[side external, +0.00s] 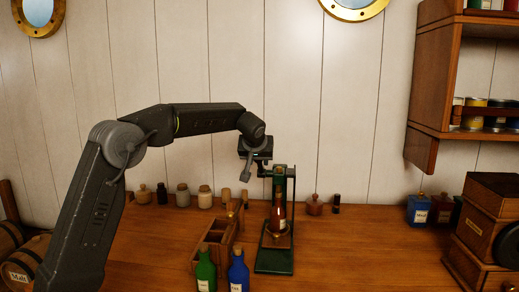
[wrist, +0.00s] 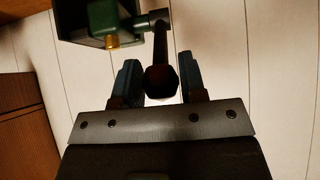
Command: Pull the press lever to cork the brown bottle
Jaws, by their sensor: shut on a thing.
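The green corking press (side external: 274,262) stands on the wooden counter. The brown bottle (side external: 278,218) stands upright on the press's plate, under its head. The top of its neck is too small to tell whether a cork sits in it. My gripper (side external: 246,174) is beside the press head, on its left. In the wrist view, the dark round knob of the press lever (wrist: 161,80) sits between the two fingers of my gripper (wrist: 160,82), which is shut on it. The lever's shaft runs up from the knob to the green press head (wrist: 100,18), with a brass part below.
A wooden bottle crate (side external: 217,240) stands left of the press. A green bottle (side external: 206,272) and a blue bottle (side external: 238,272) stand in front of it. Several jars line the wall behind. A wooden box (side external: 490,215) is at the right. Counter right of the press is clear.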

